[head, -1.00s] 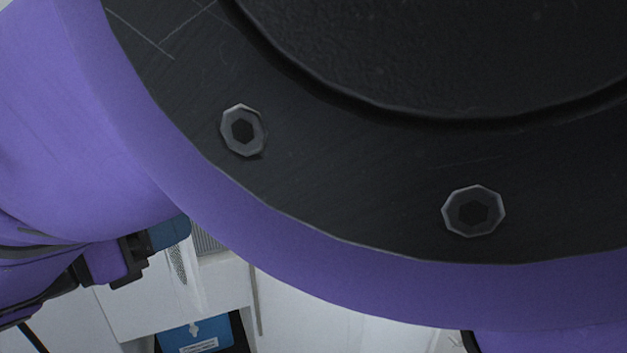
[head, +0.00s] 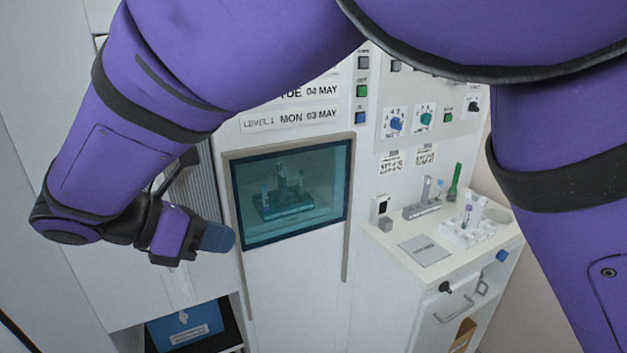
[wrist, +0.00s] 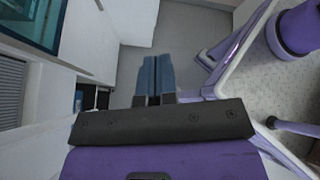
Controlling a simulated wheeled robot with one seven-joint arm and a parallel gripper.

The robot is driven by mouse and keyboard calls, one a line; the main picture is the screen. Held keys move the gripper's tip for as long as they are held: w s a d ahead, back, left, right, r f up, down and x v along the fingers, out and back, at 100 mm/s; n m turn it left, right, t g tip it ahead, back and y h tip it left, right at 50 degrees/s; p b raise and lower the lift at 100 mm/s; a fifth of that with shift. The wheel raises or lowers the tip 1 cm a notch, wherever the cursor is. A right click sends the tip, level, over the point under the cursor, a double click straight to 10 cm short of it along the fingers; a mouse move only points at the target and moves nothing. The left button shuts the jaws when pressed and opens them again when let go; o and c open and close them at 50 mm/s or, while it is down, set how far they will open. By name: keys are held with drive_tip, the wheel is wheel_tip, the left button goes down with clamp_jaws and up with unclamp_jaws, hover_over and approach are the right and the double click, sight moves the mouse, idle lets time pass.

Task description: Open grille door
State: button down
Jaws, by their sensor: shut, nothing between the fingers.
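A grey ribbed grille panel (head: 203,185), which looks like the grille door, stands upright left of the teal window. My arm covers much of it in the head view. Its slats also show at the left edge of the wrist view (wrist: 12,92). My gripper (head: 228,238) is in front of the panel's lower part, pointing right, apart from any handle that I can see. In the wrist view its blue fingers (wrist: 153,100) lie together with nothing between them. I cannot tell whether the door stands ajar.
A teal window (head: 290,195) shows a rack behind it. A blue box (head: 185,325) sits in a low opening below my gripper. A white counter (head: 440,262) with tubes and holders is at the right. Bare floor (wrist: 190,45) shows in the wrist view.

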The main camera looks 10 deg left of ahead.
wheel_tip(320, 180, down, 4)
drive_tip(key=w+d+m+g+y, duration=0.1)
drive_tip(key=w+m+g+y, duration=0.1)
drive_tip(key=m+g+y, duration=0.3)
drive_tip(key=w+a+r+m+g+y, duration=0.3)
drive_tip(key=w+r+m+y, duration=0.4)
drive_tip(key=w+m+y, duration=0.5)
drive_tip(key=s+a+f, duration=0.4)
drive_tip(key=a+f, duration=0.4)
drive_tip(key=shift+s, duration=0.2)
drive_tip(key=shift+a+f, duration=0.1)
